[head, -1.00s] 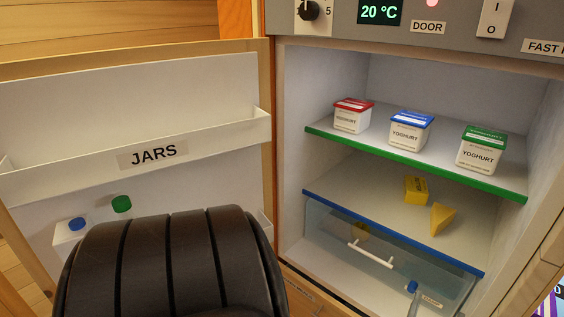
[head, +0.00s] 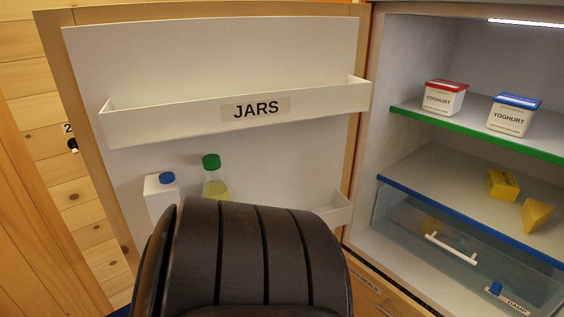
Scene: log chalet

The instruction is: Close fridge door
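The fridge door (head: 290,60) stands wide open on the left of the head view, its white inner side facing me. Its upper shelf (head: 180,118) is labelled JARS and looks empty. A white carton with a blue cap (head: 160,193) and a bottle with a green cap (head: 215,182) stand low in the door, partly hidden. The open fridge (head: 405,70) is on the right. A black ribbed part of mine covers the bottom middle, in front of the door's lower part. Neither gripper shows.
Inside the fridge, a red-lidded yoghurt (head: 444,99) and a blue-lidded yoghurt (head: 513,115) stand on the green-edged shelf (head: 480,132). Yellow cheese pieces (head: 502,184) lie on the blue-edged shelf (head: 440,190), above a clear drawer (head: 400,225). A log wall (head: 75,190) is left of the door.

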